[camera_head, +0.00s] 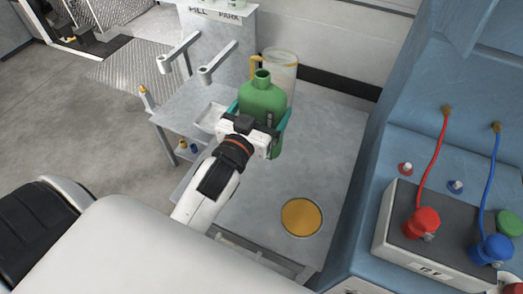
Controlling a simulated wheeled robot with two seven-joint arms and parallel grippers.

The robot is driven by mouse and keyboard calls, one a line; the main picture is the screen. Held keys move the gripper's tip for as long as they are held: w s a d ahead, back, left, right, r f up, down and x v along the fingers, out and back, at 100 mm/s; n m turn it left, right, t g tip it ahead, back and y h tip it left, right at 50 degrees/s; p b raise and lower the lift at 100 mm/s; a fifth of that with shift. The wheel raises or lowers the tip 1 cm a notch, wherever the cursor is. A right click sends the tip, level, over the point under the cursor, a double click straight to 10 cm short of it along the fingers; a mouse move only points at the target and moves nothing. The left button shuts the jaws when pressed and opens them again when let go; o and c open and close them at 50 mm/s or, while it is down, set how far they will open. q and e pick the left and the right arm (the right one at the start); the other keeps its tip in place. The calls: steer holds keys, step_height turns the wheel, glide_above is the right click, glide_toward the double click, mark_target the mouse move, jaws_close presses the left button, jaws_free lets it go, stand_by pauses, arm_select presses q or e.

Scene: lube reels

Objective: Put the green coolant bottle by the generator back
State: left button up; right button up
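The green coolant bottle (263,95) is upright with its open neck up, near the middle of the view. My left gripper (262,122) has its teal fingers on either side of the bottle and is shut on it. The gripper and wrist hide part of the bottle's lower body. I cannot tell whether its base touches the grey bench (335,150). A round yellow disc with a pale rim (302,217) lies on the bench nearer to me and to the right. No generator can be clearly identified. My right gripper is not in view.
A clear jug with a yellow handle (283,65) stands just behind the bottle. A small tray (208,117) and two grey arms (218,62) are to its left. A blue machine with red (422,222) and blue (492,248) fittings and hoses borders the bench's right side.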

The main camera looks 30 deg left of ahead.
arm_select(q)
step_height(320, 180, down, 3)
steer(key=shift+a+f, duration=0.1)
steer(key=shift+f, duration=0.75)
step_height(320, 180, down, 2)
steer(key=shift+f+b, duration=0.2)
steer(key=shift+b, duration=0.15)
steer(key=shift+f, duration=0.45)
arm_select(e)
steer(key=shift+w+a+f, duration=0.2)
steer(key=shift+w+a, duration=0.05)
steer(key=shift+a, duration=0.2)
steer(key=shift+w+a+f, duration=0.2)
steer(key=shift+w+a, duration=0.05)
steer(key=shift+a, duration=0.2)
steer(key=shift+d, duration=0.2)
